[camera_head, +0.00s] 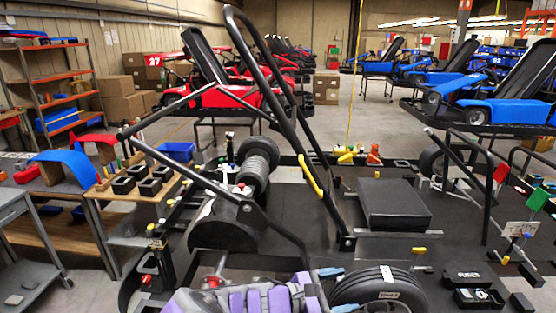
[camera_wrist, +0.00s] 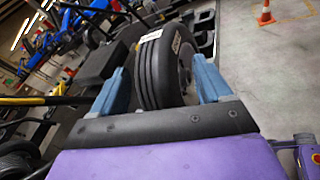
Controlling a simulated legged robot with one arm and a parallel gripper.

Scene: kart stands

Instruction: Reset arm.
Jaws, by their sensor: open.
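My gripper (camera_head: 345,287) is at the bottom centre of the head view, at the end of my purple and grey arm. Its two blue fingers are spread apart. In the wrist view my gripper (camera_wrist: 158,66) shows a blue finger on each side of a black tyre (camera_wrist: 150,85).
A black kart frame with bars and a flat black box (camera_head: 394,205) fills the space ahead. A black fuse box (camera_head: 470,284) lies at lower right. A workbench (camera_head: 150,198) with small bins stands left. An orange cone (camera_wrist: 265,14) stands on open floor.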

